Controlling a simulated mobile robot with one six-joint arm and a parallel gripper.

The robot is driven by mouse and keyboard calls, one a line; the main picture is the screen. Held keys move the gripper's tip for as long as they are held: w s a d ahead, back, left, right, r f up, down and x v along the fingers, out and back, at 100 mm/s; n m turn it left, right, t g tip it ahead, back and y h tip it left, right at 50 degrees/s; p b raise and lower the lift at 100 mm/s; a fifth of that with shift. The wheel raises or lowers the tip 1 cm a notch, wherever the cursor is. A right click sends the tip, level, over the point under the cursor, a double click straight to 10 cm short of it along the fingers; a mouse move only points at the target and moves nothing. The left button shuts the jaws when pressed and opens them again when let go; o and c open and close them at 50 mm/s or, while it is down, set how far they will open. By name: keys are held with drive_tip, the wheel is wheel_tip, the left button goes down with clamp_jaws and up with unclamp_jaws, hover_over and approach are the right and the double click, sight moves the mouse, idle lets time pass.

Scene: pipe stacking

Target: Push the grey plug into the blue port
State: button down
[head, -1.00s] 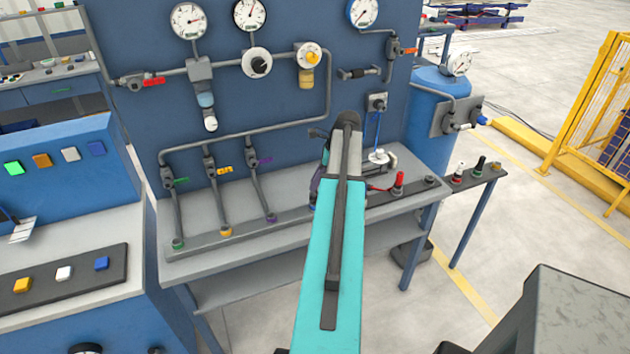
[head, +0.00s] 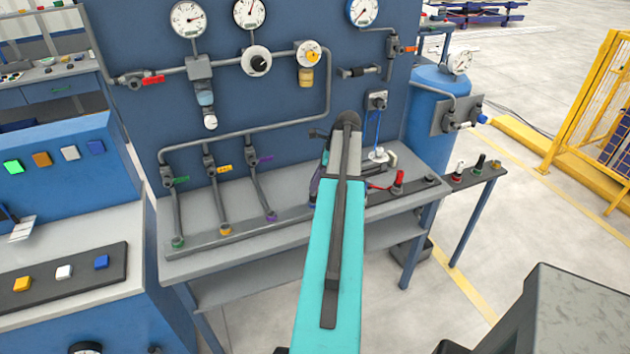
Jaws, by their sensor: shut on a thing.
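My turquoise arm reaches from the bottom middle to the bench. My gripper (head: 315,186) shows only as a dark, purplish sliver left of the arm. Its fingertips and whatever they hold are hidden behind the arm. I see no plug that I can name as the grey one. A small bit of blue (head: 312,204) shows at the arm's left edge, on the front strip in line with the other coloured ports. It may be the blue port; most of it is covered. I cannot tell how far apart plug and port are.
Green (head: 178,243), yellow (head: 226,232) and purple (head: 271,217) ports with pipes stand on the strip to the left. A red plug (head: 397,180) with a red cable stands right of the arm. A side shelf (head: 498,170) holds several plugs. The gauge panel rises behind.

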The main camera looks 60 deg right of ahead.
drive_tip(key=shift+f, duration=0.65)
drive_tip(key=c, duration=1.5)
unclamp_jaws()
drive_tip(key=shift+r, duration=0.1)
drive_tip(key=shift+b+v, duration=1.9)
drive_tip(key=shift+v, duration=4.95)
drive_tip(key=shift+a, duration=0.1)
